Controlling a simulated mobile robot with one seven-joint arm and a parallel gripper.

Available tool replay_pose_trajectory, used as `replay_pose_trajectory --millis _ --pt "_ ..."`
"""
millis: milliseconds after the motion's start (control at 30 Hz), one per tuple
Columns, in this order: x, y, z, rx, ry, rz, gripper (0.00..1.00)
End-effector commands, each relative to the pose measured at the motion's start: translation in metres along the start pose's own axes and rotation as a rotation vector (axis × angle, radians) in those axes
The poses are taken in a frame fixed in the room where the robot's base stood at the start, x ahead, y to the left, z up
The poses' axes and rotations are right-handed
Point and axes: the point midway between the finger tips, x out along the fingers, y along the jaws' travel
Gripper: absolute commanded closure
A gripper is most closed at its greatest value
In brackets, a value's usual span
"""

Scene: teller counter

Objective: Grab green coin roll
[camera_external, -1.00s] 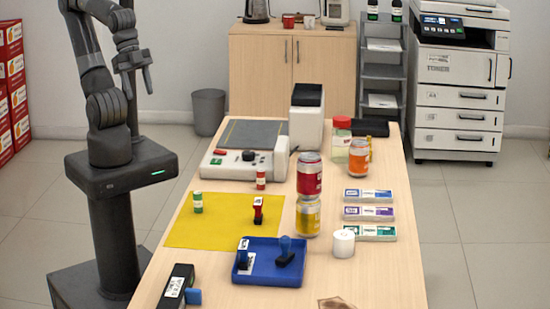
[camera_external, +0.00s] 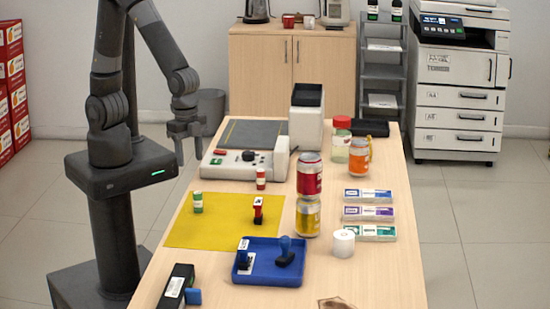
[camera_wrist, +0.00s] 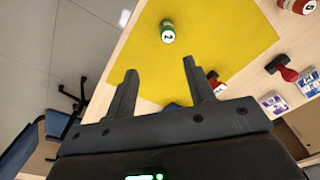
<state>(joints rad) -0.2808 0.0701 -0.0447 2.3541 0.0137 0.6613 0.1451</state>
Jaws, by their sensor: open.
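The green coin roll (camera_external: 197,202) stands upright on the left part of the yellow mat in the external view. It has a white band around its middle. In the wrist view the green coin roll (camera_wrist: 167,31) shows a white label, past the fingertips. My gripper (camera_external: 189,155) is open and empty, pointing down, above and beyond the roll near the table's left edge. Its two fingers also show in the wrist view, where my gripper (camera_wrist: 159,66) is apart from the roll, with yellow mat between the fingers.
A red coin roll (camera_external: 261,178) stands at the mat's far edge. A red-handled stamp (camera_external: 257,211) is on the yellow mat (camera_external: 222,232). A blue tray (camera_external: 264,274) with stamps lies nearer. Bare mat surrounds the green roll.

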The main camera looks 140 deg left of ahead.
Motion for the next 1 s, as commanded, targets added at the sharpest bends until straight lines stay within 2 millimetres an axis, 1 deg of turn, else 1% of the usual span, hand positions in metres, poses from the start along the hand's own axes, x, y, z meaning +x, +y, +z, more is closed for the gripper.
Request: replay_pose_trajectory --millis 33,100,367,600,700,867,1000 --pt "0.012 -0.004 -0.001 -0.005 -0.021 0.005 0.51" --pt "0.023 -0.008 -0.002 -0.007 -0.038 0.009 0.51" --pt "0.046 -0.012 -0.002 -0.01 -0.06 0.015 0.51" --pt "0.08 -0.012 -0.001 -0.011 -0.059 0.015 0.51" --pt "0.088 -0.011 0.0 -0.011 -0.057 0.014 0.51" --pt "0.095 -0.012 0.0 -0.011 -0.056 0.014 0.51" --pt "0.111 -0.014 0.001 -0.011 -0.059 0.014 0.51"
